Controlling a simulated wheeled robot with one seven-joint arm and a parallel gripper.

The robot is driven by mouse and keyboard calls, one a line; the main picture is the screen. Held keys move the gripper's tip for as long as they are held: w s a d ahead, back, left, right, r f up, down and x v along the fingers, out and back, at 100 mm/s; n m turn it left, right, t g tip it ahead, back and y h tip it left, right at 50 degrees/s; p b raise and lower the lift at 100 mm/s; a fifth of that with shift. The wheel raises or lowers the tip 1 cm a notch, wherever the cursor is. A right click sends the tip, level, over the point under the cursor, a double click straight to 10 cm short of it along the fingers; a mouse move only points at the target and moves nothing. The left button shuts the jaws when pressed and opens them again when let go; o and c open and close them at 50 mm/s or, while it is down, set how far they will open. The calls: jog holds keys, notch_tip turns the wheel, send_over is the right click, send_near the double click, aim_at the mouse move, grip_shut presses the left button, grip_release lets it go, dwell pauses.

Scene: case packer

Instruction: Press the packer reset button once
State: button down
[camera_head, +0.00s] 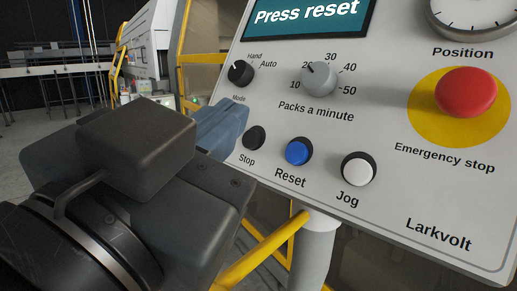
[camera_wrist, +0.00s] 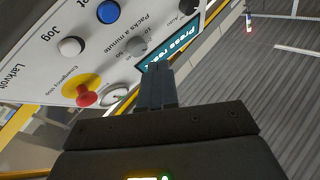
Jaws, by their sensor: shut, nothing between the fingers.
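The blue Reset button (camera_head: 298,152) sits in a black ring on the grey control panel (camera_head: 380,215), between the black Stop button (camera_head: 254,138) and the white Jog button (camera_head: 358,168). The Reset button also shows at the top of the wrist view (camera_wrist: 108,12). My gripper (camera_head: 236,116) is shut and empty, with its blue-grey fingers left of the panel's Stop button in the head view. The fingers (camera_wrist: 155,72) also show in the wrist view, apart from the Reset button. The display (camera_head: 307,15) reads "Press reset".
A red emergency stop (camera_head: 467,91) on a yellow disc juts from the panel's right side. A black mode knob (camera_head: 240,73) and a grey rate knob (camera_head: 319,78) stand above the buttons. Yellow frame bars (camera_head: 260,250) run below the panel.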

aim_at(297, 148)
jog(key=w+d+f+b, duration=0.1)
jog(key=w+d+f, duration=0.3)
jog(key=w, duration=0.1)
jog(key=shift+d, duration=0.4)
jog(key=shift+w+d+f, duration=0.1)
jog(key=shift+w, duration=0.05)
dwell(1.9)
jog(key=shift+w+d+f+b, duration=0.1)
jog(key=shift+w+d+b, duration=0.1)
jog(key=shift+b, duration=0.3)
jog(key=shift+w+d+f+b, duration=0.25)
jog(key=shift+d+f+b, duration=0.25)
jog(key=shift+f+b, duration=0.15)
dwell(1.1)
jog(key=shift+s+a+r, duration=0.1)
jog(key=shift+r, duration=0.05)
dwell(0.3)
jog(key=shift+s+a+r, duration=1.45)
jog(key=shift+s+a, duration=0.05)
jog(key=shift+a, duration=0.05)
